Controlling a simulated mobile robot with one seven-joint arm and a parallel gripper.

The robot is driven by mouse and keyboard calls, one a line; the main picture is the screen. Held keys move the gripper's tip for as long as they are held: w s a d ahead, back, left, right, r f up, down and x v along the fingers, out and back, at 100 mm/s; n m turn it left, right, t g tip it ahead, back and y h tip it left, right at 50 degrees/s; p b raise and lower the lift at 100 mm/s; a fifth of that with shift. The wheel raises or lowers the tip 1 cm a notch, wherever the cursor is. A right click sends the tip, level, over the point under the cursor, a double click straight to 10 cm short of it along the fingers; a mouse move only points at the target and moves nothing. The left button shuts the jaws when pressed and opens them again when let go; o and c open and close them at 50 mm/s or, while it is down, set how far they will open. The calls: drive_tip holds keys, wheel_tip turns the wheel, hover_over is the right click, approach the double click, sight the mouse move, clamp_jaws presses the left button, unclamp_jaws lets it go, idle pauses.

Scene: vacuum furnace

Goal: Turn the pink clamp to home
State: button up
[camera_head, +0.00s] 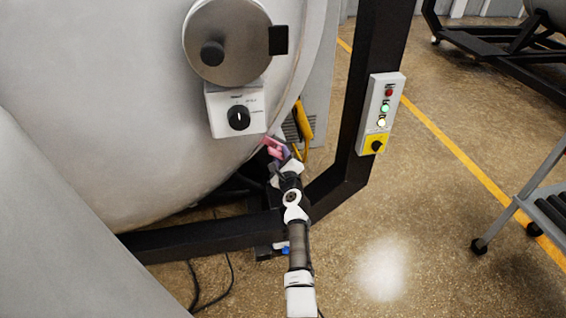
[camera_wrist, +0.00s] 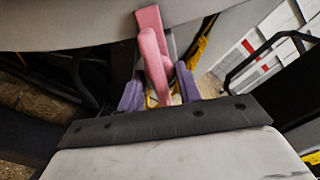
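The pink clamp (camera_head: 272,146) sits at the lower right rim of the big grey furnace vessel. In the wrist view the pink clamp (camera_wrist: 153,55) rises from between my gripper's two purple fingers up toward the vessel edge. My gripper (camera_head: 284,155) is at the clamp, with its fingers (camera_wrist: 159,88) on either side of the clamp's lower part. A gap seems to show at least on the left side of the clamp. Whether the fingers touch it cannot be told. The clamp's lower end is partly hidden.
The furnace vessel (camera_head: 110,110) fills the left. A knob panel (camera_head: 222,112) and a round cover (camera_head: 228,40) are above the clamp. A black frame (camera_head: 352,140) carries a button box (camera_head: 381,112) at right. A yellow part (camera_head: 303,120) is close behind the clamp. Open floor lies right.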

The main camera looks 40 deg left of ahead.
drive_tip(key=p+v, duration=0.1)
drive_tip(key=v, duration=1.2)
drive_tip(key=shift+s+d, duration=0.2)
drive_tip(key=shift+s, duration=0.1)
